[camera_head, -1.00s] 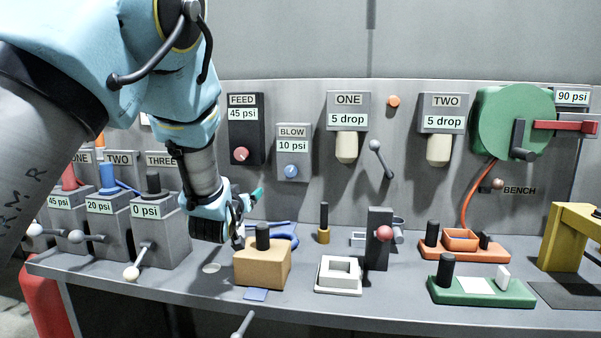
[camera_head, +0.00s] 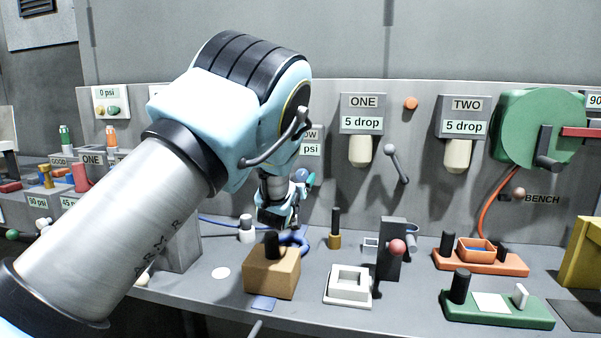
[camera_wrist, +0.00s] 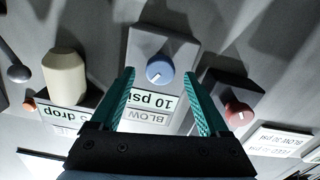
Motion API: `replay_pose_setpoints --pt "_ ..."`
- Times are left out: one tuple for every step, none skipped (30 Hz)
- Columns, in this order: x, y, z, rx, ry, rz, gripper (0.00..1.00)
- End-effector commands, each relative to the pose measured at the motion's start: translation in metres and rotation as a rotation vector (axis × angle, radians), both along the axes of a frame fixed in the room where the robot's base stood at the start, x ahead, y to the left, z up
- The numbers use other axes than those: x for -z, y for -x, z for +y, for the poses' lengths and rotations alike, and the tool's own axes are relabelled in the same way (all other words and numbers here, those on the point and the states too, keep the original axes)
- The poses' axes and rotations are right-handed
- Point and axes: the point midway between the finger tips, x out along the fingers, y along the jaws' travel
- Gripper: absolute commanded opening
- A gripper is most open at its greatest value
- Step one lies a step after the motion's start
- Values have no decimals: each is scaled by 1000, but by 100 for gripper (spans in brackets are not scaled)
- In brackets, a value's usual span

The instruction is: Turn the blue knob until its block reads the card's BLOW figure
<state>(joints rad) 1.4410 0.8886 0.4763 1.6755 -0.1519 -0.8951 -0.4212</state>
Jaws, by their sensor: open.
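The grey BLOW block (camera_wrist: 165,45) appears upside down in the wrist view. Its label (camera_wrist: 155,101) reads 10 psi. The round blue knob (camera_wrist: 160,68) has a pale pointer mark. My gripper (camera_wrist: 159,74) is open and empty, with one teal finger on each side of the knob in the picture. I cannot tell how much gap is left in depth. In the head view my arm covers most of the BLOW block (camera_head: 311,149), and my gripper (camera_head: 303,184) is at its lower part.
A dark block with a red knob (camera_wrist: 238,112) is beside the BLOW block in the wrist view. The ONE block (camera_head: 362,103) and its ivory cup (camera_head: 360,151) stand to the right. A tan box (camera_head: 271,273) and a white square frame (camera_head: 349,285) sit on the bench below.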

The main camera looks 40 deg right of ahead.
Motion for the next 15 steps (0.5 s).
replay_pose_setpoints --pt "-2 -3 -4 0 0 -1 79" --pt "-1 -5 -6 0 0 -1 79" --pt "-1 -6 -9 0 0 -1 79" --pt "-1 -7 -10 0 -1 -1 79" --pt "-1 -8 -11 0 -1 -1 79" --pt "0 -8 -12 0 -1 -1 79" --pt "0 -9 -13 0 -1 -1 79" --pt "0 -9 -13 0 -1 -1 79" --pt "0 -9 -13 0 0 0 79" --pt "0 -9 -13 0 0 0 79" --pt "0 -9 -13 0 0 0 79" --pt "0 -9 -13 0 0 0 79" --pt "0 -9 -13 0 0 0 79" --pt "0 -9 -13 0 0 0 79" --pt "0 -9 -13 0 0 0 76"
